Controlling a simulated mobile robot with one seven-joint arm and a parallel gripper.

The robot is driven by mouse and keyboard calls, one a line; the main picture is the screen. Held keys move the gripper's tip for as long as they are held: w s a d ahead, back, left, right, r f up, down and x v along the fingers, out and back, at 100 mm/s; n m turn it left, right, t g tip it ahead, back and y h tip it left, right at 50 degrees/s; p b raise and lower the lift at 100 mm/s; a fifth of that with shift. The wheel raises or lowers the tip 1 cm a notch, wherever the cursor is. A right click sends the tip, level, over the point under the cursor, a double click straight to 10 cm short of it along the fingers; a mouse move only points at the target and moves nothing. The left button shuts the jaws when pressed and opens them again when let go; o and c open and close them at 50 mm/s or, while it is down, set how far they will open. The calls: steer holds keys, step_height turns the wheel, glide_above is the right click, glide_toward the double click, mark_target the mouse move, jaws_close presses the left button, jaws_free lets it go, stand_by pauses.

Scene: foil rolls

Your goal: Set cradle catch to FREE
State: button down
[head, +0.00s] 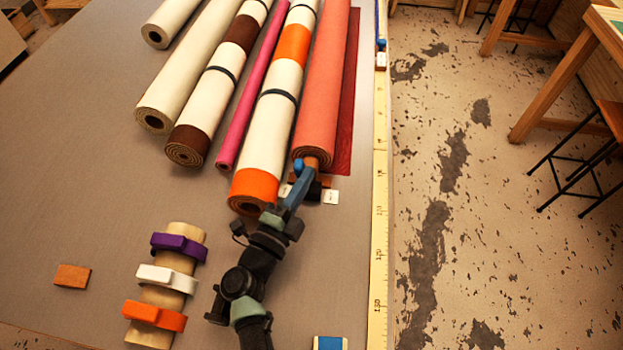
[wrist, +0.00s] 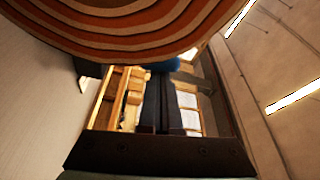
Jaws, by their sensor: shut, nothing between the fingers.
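The coral roll (head: 323,90) lies lengthwise, and its near end sits at a small dark and wooden cradle part (head: 325,182). A white label (head: 331,197) is at its right and another (head: 285,190) at its left; their lettering is too small to read. My gripper (head: 308,172) is at the roll's near end, over the cradle part, and hides much of it. In the wrist view my gripper (wrist: 160,85) is shut and empty, just below the roll's spiral end (wrist: 130,25). A blue patch shows at its tips. I cannot tell the catch's position or whether I touch it.
An orange-banded roll (head: 270,130), a pink roll (head: 250,85) and other cream rolls lie left. A yellow ruler (head: 380,200) runs along the right table edge. The table's left side is mostly clear.

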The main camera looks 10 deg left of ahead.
steer(key=shift+a, duration=0.35)
stand_by(0.5)
